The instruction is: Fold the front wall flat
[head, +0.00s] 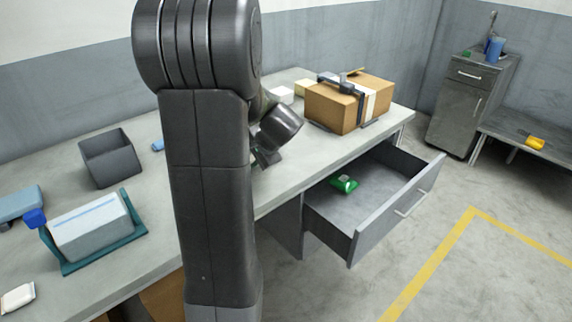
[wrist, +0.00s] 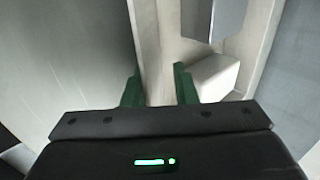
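My gripper (head: 264,160) is largely hidden behind my arm in the head view, over the front part of the workbench. In the wrist view its two green fingers (wrist: 159,88) stand apart, with a pale strip (wrist: 155,45) running away between them. I cannot tell whether they touch it. A dark grey open-topped box (head: 110,158) stands on the bench to the left, its walls upright. I cannot tell for certain whether its wall is the one meant. A strapped brown cardboard box (head: 338,108) stands at the bench's right end.
The workbench (head: 290,150) has an open drawer (head: 352,240) below it, with a green object (head: 344,184) inside. A pale block in a teal holder (head: 90,232) stands front left. A dark cabinet (head: 465,108) is at the back right.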

